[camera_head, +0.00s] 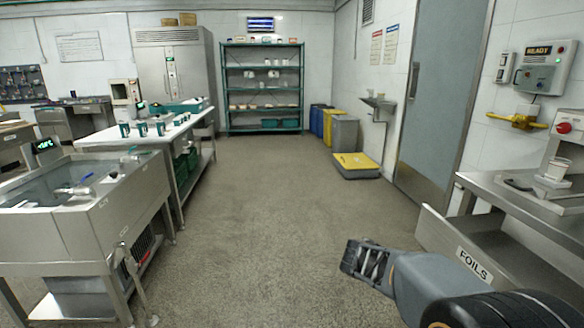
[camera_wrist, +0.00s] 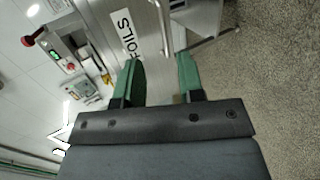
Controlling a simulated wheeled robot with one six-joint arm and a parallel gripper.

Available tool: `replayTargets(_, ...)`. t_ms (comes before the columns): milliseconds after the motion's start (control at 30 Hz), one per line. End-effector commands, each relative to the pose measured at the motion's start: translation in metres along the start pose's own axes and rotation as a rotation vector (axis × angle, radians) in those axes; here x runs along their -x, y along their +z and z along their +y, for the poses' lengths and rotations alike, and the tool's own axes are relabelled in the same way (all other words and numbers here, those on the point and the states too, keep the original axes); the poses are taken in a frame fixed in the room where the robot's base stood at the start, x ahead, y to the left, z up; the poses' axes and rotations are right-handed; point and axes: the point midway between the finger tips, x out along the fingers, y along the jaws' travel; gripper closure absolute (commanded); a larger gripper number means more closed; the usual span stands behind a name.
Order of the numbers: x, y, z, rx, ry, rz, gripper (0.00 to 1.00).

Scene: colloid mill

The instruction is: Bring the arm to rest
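My gripper (camera_head: 366,262) is at the lower right in the head view, out over the floor at the left end of the bench with the FOILS drawer. In the wrist view its two green fingers (camera_wrist: 160,82) stand apart with nothing between them. The drawer front (camera_wrist: 150,22) shows beyond the fingers in the wrist view, with its label and handle. The FOILS drawer (camera_head: 455,262) is pulled out in the head view. My arm reaches in from the lower right corner and hides part of the drawer and floor.
The steel bench (camera_head: 540,206) on the right carries a machine with a red button and a cup (camera_head: 558,168). A steel basin (camera_head: 90,215) and white-topped table (camera_head: 150,132) stand on the left. The middle floor is clear.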

Motion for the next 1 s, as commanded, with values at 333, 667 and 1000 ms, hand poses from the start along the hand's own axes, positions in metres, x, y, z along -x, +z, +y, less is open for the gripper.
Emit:
replayTargets(333,0.125,0.081,0.090,-0.057,-0.587,0.064,0.64)
replayTargets(667,0.220,0.113,0.134,-0.158,-0.964,0.231,0.64)
replayTargets(1000,0.247,0.119,0.145,-0.205,-1.076,0.300,0.64)
